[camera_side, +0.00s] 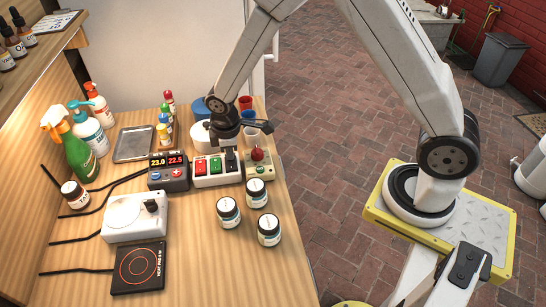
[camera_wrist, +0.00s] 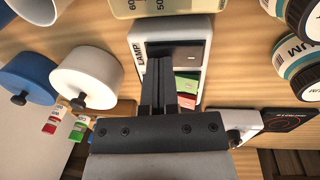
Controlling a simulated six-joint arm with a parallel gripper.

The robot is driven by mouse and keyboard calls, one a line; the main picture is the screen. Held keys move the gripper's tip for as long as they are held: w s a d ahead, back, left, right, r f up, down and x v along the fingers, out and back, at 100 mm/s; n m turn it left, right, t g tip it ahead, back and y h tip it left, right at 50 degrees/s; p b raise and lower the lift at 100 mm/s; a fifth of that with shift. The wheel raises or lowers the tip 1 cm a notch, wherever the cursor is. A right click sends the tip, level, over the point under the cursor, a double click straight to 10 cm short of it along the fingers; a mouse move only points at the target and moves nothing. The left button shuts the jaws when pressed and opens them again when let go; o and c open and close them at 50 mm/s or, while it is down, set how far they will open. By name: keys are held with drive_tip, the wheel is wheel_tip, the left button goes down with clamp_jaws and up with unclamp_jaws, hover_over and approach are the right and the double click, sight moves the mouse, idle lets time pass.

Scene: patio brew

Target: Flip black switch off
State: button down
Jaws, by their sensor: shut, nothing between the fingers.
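A white switch box (camera_side: 217,182) with a red switch (camera_side: 200,167), a green switch (camera_side: 215,165) and a black switch (camera_side: 231,161) stands on the wooden table. My gripper (camera_side: 229,147) is shut and empty, pointing down at the black switch end of the box. In the wrist view the closed fingertips (camera_wrist: 159,66) lie over the black switch (camera_wrist: 184,51), beside the LAMP label. The fingers partly hide the box there, and I cannot tell whether they touch the switch. The green switch (camera_wrist: 187,84) and red switch (camera_wrist: 185,101) show beyond the fingers.
A temperature controller (camera_side: 168,175) stands left of the box, and a small device with a red knob (camera_side: 257,155) stands right. Several jars (camera_side: 229,212) stand in front. White and blue round containers (camera_side: 201,136) and cups (camera_side: 247,103) stand behind.

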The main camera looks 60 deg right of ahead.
drive_tip(key=shift+f, duration=0.1)
drive_tip(key=shift+w+f, duration=0.1)
drive_tip(key=shift+f, duration=0.05)
idle(0.5)
drive_tip(key=shift+s+a+r, duration=0.25)
drive_tip(key=shift+s+a, duration=0.25)
drive_tip(key=shift+s, duration=0.05)
drive_tip(key=shift+r, duration=0.15)
wheel_tip(320, 180, up, 14)
drive_tip(key=w+d, duration=0.1)
idle(0.8)
drive_tip(key=shift+d+f, duration=0.15)
drive_tip(key=shift+f, duration=0.05)
